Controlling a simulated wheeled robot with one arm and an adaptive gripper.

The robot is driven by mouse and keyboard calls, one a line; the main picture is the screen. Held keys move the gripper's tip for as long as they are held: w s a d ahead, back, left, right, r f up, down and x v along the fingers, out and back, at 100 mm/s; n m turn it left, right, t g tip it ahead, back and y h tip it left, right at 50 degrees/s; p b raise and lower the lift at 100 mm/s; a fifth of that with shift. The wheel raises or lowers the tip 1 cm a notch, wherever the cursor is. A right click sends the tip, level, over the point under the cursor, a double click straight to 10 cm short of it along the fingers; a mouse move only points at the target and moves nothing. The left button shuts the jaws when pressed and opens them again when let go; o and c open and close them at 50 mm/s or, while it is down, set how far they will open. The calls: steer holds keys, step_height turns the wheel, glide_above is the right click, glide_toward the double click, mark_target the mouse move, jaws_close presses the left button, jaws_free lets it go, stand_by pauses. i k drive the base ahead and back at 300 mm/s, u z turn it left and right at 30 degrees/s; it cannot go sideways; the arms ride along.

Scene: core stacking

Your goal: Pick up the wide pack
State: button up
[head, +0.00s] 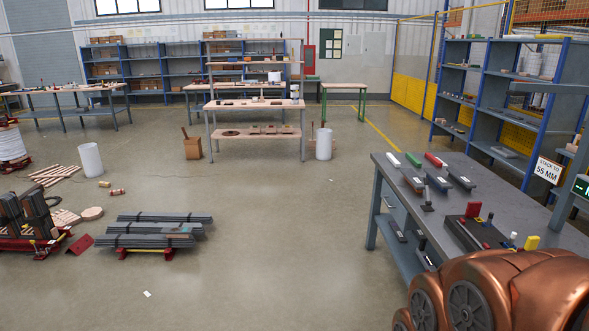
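Several small dark blocks lie on the grey workbench (510,195) at the right. They include a left dark block (412,184), a middle dark block (438,183) and a right dark block (461,181). Behind them lie a white piece (393,159), a green piece (413,159) and a red piece (434,160). I cannot tell which one is the wide pack; they are too small to judge. Nearer on the bench is a dark fixture (463,235) with a red block (473,210) at its back. My gripper is not in view.
A sign reading "STACK TO 55 MM" (547,170) stands at the bench's right side, near a green-digit display (581,187). A yellow block (532,242) is at the near side. A blue shelf rack (487,90) rises behind. Open floor (290,240) lies left of the bench.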

mark_target(414, 179)
steer(key=u, duration=0.05)
steer(key=i, duration=1.75)
steer(key=z, duration=0.4)
steer(key=i, duration=1.8)
steer(key=z, duration=0.35)
